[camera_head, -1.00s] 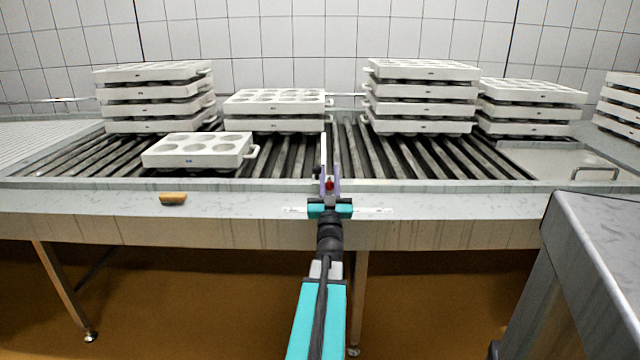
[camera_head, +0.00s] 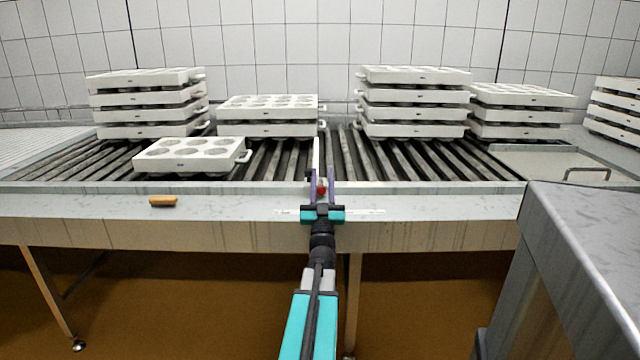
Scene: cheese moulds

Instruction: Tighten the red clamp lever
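The red clamp lever (camera_head: 321,190) shows as a small red spot at the front edge of the roller conveyor, at the near end of a thin pale guide rail (camera_head: 317,153). My gripper (camera_head: 322,178) reaches over the bench from below, with its two purple fingers apart, one on each side of the red part. A gap shows between the fingers and the red part. The lever's shape and angle are too small to make out, and my gripper partly hides its base.
Stacks of white cheese moulds stand on the rollers to the left (camera_head: 150,100) and right (camera_head: 414,95). A single mould (camera_head: 190,155) lies nearer at left. An orange-brown piece (camera_head: 163,201) lies on the front ledge. A grey metal table (camera_head: 590,225) stands at right.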

